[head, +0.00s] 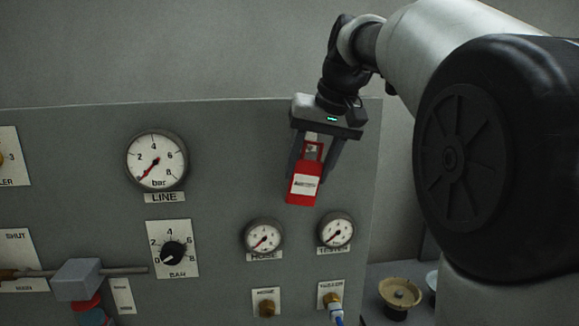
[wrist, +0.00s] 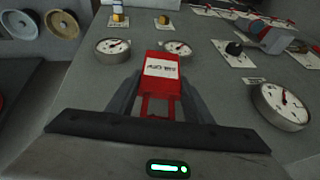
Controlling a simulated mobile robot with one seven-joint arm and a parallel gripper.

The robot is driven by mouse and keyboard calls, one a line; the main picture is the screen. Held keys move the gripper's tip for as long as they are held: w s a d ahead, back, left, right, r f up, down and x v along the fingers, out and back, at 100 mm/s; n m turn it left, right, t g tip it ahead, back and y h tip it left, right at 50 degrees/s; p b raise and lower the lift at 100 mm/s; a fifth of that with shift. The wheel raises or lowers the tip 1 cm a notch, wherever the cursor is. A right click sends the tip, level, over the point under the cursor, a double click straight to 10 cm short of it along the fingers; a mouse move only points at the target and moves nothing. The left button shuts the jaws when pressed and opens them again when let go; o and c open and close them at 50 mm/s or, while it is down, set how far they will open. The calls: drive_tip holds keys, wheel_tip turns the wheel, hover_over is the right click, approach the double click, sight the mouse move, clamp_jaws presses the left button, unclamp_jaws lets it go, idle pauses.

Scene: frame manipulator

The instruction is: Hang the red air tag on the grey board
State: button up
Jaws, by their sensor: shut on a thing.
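The red air tag (head: 305,186) has a white label and an open loop at its top. My gripper (head: 313,165) is shut on it, with a finger on each side near the loop. The tag hangs below the fingers in front of the grey board (head: 225,125), near its upper right. In the wrist view the tag (wrist: 161,72) lies between the fingers of my gripper (wrist: 160,95), label visible. I cannot tell whether the tag touches the board. No hook for it is clearly visible.
The board bears a large LINE gauge (head: 156,159), a BAR knob (head: 174,252), two small gauges (head: 264,236) (head: 336,230) below the tag, and two fittings at the bottom.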

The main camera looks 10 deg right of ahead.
drive_tip(key=shift+w+p, duration=0.85)
drive_tip(key=shift+w, duration=0.95)
drive_tip(key=shift+w+f+p, duration=0.35)
drive_tip(key=shift+w+f, duration=0.15)
drive_tip(key=shift+w, duration=0.15)
drive_tip(key=o, duration=1.1)
